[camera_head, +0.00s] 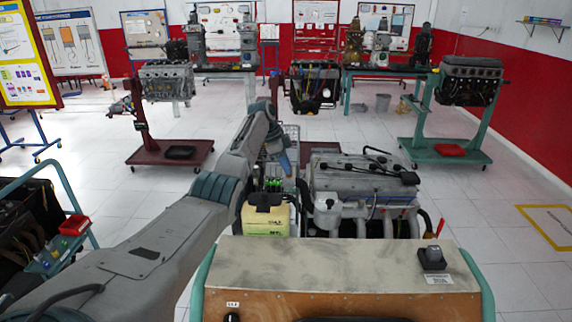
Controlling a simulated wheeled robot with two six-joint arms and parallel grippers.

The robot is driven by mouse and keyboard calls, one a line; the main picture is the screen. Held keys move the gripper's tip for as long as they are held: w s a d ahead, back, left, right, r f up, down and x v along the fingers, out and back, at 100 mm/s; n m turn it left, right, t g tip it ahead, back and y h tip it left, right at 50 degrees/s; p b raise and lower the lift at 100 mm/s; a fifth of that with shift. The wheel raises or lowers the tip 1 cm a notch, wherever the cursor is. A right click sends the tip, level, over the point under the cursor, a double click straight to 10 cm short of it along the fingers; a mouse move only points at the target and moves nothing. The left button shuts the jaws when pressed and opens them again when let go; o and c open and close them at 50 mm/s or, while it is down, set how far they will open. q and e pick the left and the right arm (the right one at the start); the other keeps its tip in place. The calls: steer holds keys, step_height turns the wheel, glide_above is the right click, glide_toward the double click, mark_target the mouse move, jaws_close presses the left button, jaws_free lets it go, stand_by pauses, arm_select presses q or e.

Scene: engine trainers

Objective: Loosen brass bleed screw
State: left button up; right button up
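An engine trainer stands right in front of me, with a grey engine (362,178) behind a wood-edged top panel (330,262). A pale yellow tank (265,220) with a black cap sits at the engine's left front. I cannot make out a brass bleed screw; it is too small or hidden. My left arm reaches in from the lower left over the trainer's left side. Its gripper (284,160) points down by the engine's left back corner, small and partly hidden, so its fingers are unclear. My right gripper is not in view.
A black knob box (433,258) sits on the panel's right. A dark trainer with a red tray (74,225) stands at the left edge. Engines on a red stand (170,150) and a green stand (440,152) are farther back. White tiled floor is clear on the right.

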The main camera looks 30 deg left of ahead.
arm_select(q)
jaws_close()
